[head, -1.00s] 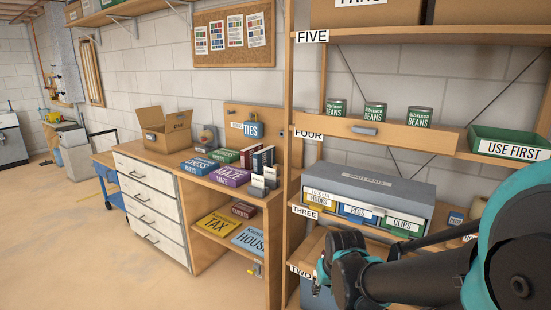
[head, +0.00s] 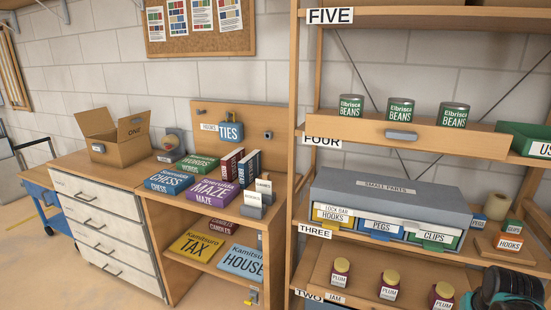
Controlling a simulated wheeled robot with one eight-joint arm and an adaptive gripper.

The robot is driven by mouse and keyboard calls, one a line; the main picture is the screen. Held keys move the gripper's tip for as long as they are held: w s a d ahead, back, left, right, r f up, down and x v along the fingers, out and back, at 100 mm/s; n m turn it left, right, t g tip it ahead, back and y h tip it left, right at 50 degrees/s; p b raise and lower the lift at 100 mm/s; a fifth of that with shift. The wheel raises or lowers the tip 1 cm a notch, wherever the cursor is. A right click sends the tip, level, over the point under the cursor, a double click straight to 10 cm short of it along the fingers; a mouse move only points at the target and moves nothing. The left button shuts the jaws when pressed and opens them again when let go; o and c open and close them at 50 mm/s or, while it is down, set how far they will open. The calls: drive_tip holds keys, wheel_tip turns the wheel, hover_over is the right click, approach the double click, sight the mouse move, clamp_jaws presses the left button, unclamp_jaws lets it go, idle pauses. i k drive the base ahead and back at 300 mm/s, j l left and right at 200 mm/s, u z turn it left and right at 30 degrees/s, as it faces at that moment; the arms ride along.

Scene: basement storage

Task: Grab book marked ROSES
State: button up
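No label reading ROSES is legible to me in this view. Two books stand upright on the wooden desk, a red book (head: 231,164) and a dark blue book (head: 249,167); their spine lettering is too small to read. They stand behind the purple MAZE box (head: 213,192) and beside small white-labelled holders (head: 256,202). A dark part of my arm end with teal edges, where my gripper (head: 507,287) seems to be, shows at the bottom right, in front of the shelving and well away from the books. Its fingers cannot be made out.
Near the books lie a blue CHESS box (head: 170,181) and a green box (head: 195,163). An open carton (head: 117,140) stands at the desk's left. Shelving (head: 294,150) rises to the right; floor at left is open.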

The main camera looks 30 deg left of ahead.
sight(228, 164)
drive_tip(key=j+z, duration=0.15)
drive_tip(key=j, duration=0.3)
drive_tip(key=j+z, duration=0.1)
drive_tip(key=j, duration=0.35)
drive_tip(key=k+j+z, duration=0.15)
drive_tip(key=j, duration=0.3)
drive_tip(key=j+z, duration=0.15)
drive_tip(key=j, duration=0.3)
drive_tip(key=k+j+z, duration=0.15)
drive_tip(key=j, duration=0.3)
drive_tip(key=k+j+z, duration=0.1)
drive_tip(key=j, duration=0.35)
